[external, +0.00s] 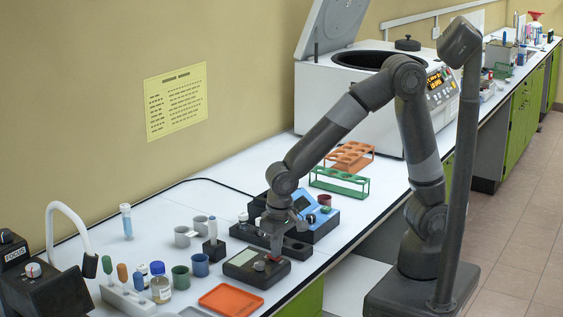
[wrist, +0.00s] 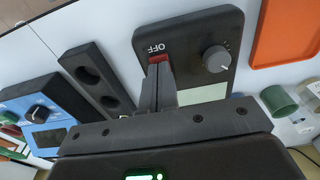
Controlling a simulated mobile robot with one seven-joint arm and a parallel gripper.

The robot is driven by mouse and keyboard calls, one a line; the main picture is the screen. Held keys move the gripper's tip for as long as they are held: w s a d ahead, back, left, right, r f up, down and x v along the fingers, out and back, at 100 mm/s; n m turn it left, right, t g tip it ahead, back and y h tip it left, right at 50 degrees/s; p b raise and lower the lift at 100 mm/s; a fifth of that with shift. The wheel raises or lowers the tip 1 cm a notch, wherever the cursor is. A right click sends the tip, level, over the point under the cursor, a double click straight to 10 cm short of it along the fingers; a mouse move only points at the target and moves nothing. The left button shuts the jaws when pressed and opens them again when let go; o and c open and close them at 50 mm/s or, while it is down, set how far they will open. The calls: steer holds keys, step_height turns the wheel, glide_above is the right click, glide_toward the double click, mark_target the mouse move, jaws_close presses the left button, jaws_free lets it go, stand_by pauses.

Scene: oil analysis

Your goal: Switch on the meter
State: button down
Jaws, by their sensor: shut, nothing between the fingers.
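The meter (external: 240,272) is a dark box with a pale screen and a round knob, lying on the white bench. In the wrist view the meter (wrist: 190,32) shows a grey knob (wrist: 216,58), the word OFF and a red switch (wrist: 157,58). My gripper (external: 276,252) is shut and empty, pointing down over the meter's far right part. In the wrist view the fingertips of my gripper (wrist: 160,68) are at the red switch and cover part of it. I cannot tell whether they press it.
A dark block with round holes (wrist: 95,75) and a blue device (wrist: 45,112) lie beside the meter. An orange tray (external: 231,299) lies close on its other side. Green and blue cups (external: 200,266) stand left of it. A green rack (external: 340,182) stands farther back.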

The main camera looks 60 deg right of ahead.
step_height(320, 180, up, 14)
steer(key=s, duration=0.2)
stand_by(0.5)
steer(key=shift+w, duration=0.1)
steer(key=shift+w+t, duration=0.3)
steer(key=shift+w, duration=0.4)
steer(key=f, duration=0.4)
steer(key=w+f, duration=0.1)
steer(key=f, duration=0.4)
steer(key=w+f, duration=0.1)
steer(key=f, duration=0.4)
